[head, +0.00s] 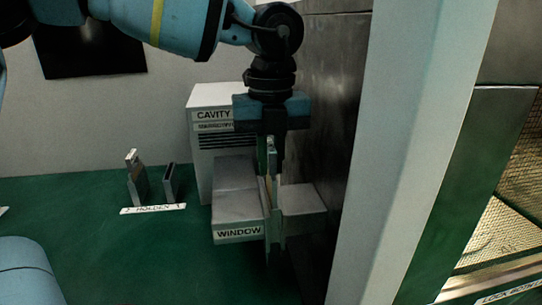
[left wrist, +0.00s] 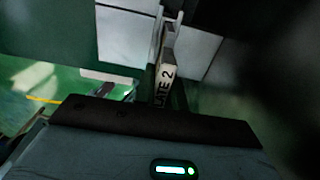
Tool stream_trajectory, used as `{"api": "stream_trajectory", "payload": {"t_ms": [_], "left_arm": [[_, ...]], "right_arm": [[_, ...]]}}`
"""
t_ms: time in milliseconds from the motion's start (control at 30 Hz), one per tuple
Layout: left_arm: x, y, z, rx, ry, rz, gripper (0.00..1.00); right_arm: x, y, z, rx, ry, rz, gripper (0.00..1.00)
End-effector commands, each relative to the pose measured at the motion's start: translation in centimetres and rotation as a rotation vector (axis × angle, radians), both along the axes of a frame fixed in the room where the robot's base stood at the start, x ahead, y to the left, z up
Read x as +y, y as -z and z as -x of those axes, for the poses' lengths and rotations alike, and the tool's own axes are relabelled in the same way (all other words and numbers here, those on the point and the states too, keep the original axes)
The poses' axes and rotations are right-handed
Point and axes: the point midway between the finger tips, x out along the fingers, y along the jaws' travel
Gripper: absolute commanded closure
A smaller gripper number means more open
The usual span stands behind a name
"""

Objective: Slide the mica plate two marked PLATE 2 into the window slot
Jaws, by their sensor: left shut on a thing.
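My left gripper (head: 270,150) points down above the grey window fixture (head: 238,205), whose front label reads WINDOW. It is shut on the mica plate two (head: 271,163), a thin upright plate seen nearly edge-on. In the left wrist view the plate's label (left wrist: 165,86) partly shows, reading "LATE 2". The plate stands in line with the narrow gap between the fixture's left block and right block (head: 302,200). Its lower edge is hard to make out, so I cannot tell how deep it sits in the slot. My right gripper is not in view.
A white CAVITY cabinet (head: 207,97) stands behind the fixture. A holder (head: 153,209) with two upright slotted pieces stands to the left on the green surface (head: 100,245). A dark metal wall (head: 330,110) and a pale post (head: 410,130) stand close on the right.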

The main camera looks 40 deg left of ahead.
Motion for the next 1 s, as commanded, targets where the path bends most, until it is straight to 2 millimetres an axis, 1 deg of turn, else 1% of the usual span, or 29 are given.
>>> {"api": "stream_trajectory", "payload": {"t_ms": [1000], "left_arm": [[0.0, 1.8, 0.0, 0.0, 0.0, 0.0, 1.0]], "right_arm": [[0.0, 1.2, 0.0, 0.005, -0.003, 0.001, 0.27]]}}
